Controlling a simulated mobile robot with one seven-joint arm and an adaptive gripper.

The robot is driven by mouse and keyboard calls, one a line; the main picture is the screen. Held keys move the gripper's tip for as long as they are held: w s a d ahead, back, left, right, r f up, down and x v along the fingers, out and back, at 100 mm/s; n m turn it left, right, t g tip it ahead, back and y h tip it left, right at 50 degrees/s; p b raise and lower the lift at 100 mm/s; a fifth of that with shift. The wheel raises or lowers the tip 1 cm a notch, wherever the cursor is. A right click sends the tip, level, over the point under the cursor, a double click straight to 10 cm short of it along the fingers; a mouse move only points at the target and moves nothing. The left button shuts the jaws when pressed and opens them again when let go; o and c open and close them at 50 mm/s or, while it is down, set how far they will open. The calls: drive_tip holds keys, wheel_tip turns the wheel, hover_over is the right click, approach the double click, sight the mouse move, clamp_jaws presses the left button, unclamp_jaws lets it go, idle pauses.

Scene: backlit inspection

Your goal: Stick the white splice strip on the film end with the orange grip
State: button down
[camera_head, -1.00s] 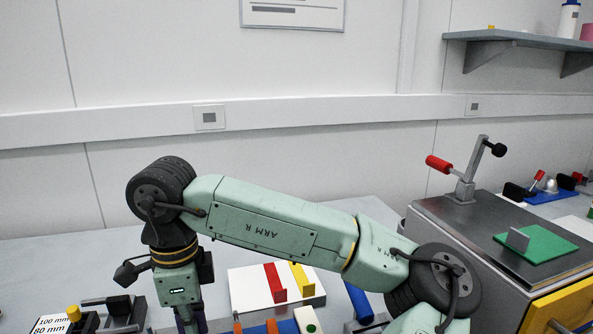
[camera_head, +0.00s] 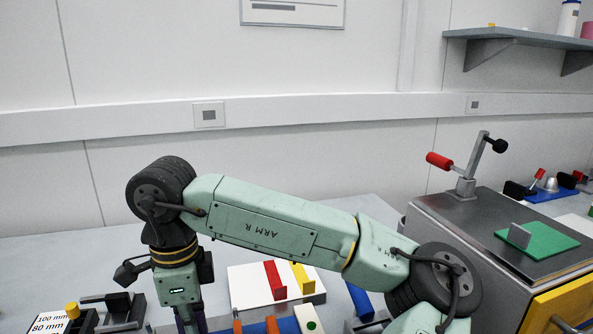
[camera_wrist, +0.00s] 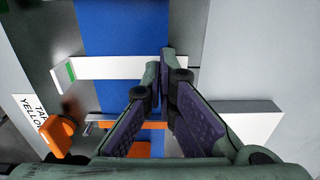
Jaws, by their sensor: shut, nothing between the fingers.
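A white strip (camera_wrist: 125,67) with a green end lies across a broad blue band (camera_wrist: 105,25) in the wrist view. A white piece with a green mark (camera_head: 308,319) shows at the bottom of the head view. An orange grip (camera_wrist: 62,142) stands at lower left in the wrist view, and another orange piece (camera_wrist: 115,150) is on the blue band. I cannot tell which piece is the film end. My gripper (camera_wrist: 161,64) is shut and empty, its tips over the right part of the white strip. In the head view its fingers are mostly cut off below.
A white board (camera_head: 240,289) carries a red strip (camera_head: 275,280) and a yellow strip (camera_head: 301,279). A clamp (camera_head: 120,308) stands at left. At right is a grey box (camera_head: 440,222) with a red-handled lever (camera_head: 440,161), green pad (camera_head: 540,240) and yellow drawer (camera_head: 565,308).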

drive_tip(key=shift+f, duration=0.2)
drive_tip(key=shift+r, duration=0.1)
drive_tip(key=shift+r+p, duration=1.25)
drive_tip(key=shift+r, duration=0.8)
wheel_tip(320, 180, up, 12)
